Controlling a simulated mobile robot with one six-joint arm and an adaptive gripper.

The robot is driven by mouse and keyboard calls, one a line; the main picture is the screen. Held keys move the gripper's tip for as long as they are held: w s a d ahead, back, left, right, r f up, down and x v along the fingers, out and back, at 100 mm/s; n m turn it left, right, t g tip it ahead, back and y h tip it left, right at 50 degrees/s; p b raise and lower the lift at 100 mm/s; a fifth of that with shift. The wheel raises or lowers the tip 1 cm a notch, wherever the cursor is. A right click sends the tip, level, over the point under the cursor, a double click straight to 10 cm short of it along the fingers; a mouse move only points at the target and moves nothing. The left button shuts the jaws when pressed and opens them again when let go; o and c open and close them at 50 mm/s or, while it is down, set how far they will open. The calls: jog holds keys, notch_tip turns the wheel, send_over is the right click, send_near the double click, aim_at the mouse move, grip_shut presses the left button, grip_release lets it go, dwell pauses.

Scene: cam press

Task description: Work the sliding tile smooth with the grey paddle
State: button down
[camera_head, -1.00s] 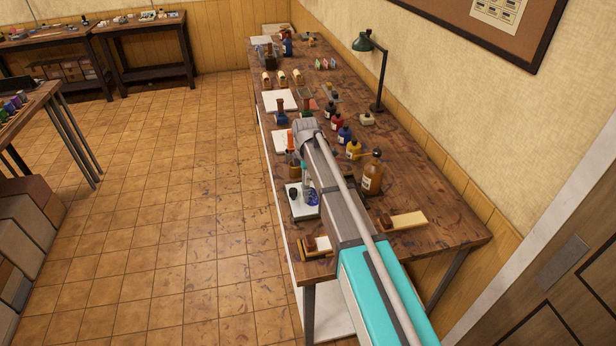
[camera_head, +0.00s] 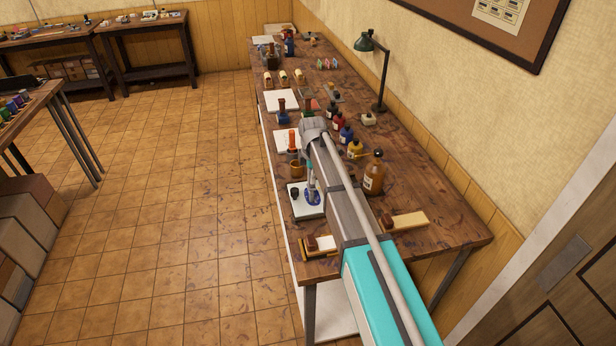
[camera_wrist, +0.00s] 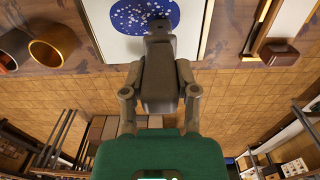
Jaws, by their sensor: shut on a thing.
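The sliding tile appears to be the white tile (camera_head: 300,210) near the left edge of the workbench. A blue patch with white specks (camera_wrist: 130,14) lies on it; the patch also shows in the head view (camera_head: 312,199). My gripper (camera_wrist: 160,68) is above the tile's near side, shut on a dark grey piece (camera_wrist: 160,30), which seems to be the grey paddle. The paddle's end overlaps the blue patch in the wrist view; I cannot tell whether it touches. My arm hides part of the bench to the right of the tile. A small black thing (camera_head: 294,192) is at the tile's left side.
A brown cup (camera_head: 297,169) stands just beyond the tile. A brown bottle (camera_head: 373,175) and several coloured bottles stand right of my arm.

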jog(key=shift+d, duration=0.15)
jog(key=shift+w+d, duration=0.3)
jog(key=shift+d, duration=0.6)
jog(key=shift+w+d, duration=0.2)
jog(key=shift+d, duration=0.5)
jog(key=shift+a, duration=0.1)
dwell(0.3)
jog(key=shift+s+a, duration=0.2)
jog(key=shift+a, duration=0.7)
jog(key=shift+s+a, duration=0.25)
jog(key=shift+a, duration=0.55)
